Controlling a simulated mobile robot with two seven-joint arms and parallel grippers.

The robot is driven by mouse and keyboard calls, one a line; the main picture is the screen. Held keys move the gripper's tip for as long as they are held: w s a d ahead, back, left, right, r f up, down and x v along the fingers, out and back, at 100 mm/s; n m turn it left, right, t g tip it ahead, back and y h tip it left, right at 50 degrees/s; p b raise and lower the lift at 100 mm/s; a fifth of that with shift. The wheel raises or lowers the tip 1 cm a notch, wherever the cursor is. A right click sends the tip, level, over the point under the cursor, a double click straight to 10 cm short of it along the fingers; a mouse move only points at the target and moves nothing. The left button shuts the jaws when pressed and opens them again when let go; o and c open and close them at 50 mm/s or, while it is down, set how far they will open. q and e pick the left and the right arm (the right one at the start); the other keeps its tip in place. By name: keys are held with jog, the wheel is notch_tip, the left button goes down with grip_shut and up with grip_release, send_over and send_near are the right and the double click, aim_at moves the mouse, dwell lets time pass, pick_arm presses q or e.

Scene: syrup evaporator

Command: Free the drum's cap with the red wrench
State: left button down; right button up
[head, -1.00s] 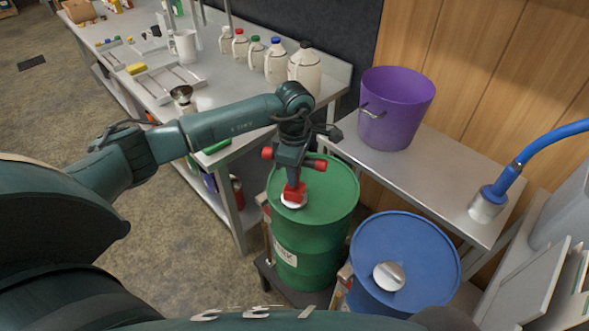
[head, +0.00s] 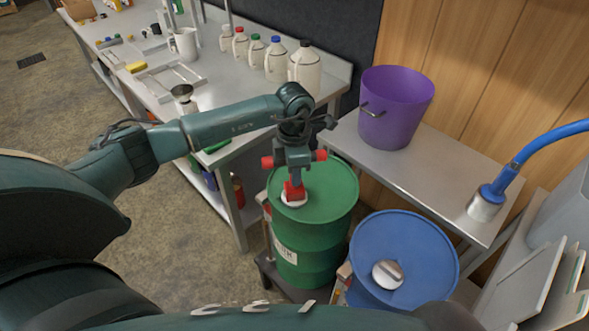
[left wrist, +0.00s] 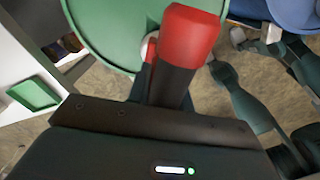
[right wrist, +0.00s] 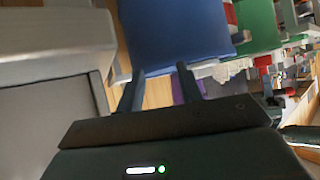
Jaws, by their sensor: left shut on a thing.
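The green drum (head: 325,215) stands on a low dark stand, with a pale round cap (head: 294,203) on its lid. The red wrench (head: 294,189) is upright, its red lower end on this cap and hiding much of it. Red bar ends stick out on both sides above. My left gripper (head: 293,160) is shut on the wrench over the lid. In the left wrist view a red end of the wrench (left wrist: 190,35) hides most of the cap. My right gripper (right wrist: 160,85) is open and empty in the right wrist view, near the blue drum (right wrist: 180,35).
The blue drum (head: 425,250) stands right of the green one, with its own pale cap (head: 387,274). A purple bucket (head: 397,105) and a blue hose with a metal end (head: 485,205) are on the steel bench (head: 430,180) behind. Several jugs stand on the left bench.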

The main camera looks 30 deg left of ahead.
pick_arm(q)
jog(key=shift+n, duration=0.8)
jog(key=n+p, duration=0.1)
jog(key=n, duration=0.1)
jog(key=shift+n, duration=1.1)
pick_arm(e)
jog(key=shift+r, duration=0.35)
pick_arm(q)
jog(key=shift+p, duration=0.4)
pick_arm(e)
jog(key=shift+r, duration=0.1)
pick_arm(q)
jog(key=n+p, duration=0.1)
jog(key=n, duration=0.1)
jog(key=shift+r+n, duration=0.15)
jog(key=shift+n, duration=0.25)
jog(key=n, duration=0.3)
jog(key=shift+p, duration=0.35)
pick_arm(e)
jog(key=shift+s+d+r, duration=0.1)
jog(key=shift+s+r, duration=0.2)
jog(key=shift+r, duration=0.35)
pick_arm(q)
jog(key=shift+d, duration=0.1)
pick_arm(e)
jog(key=shift+r, duration=0.1)
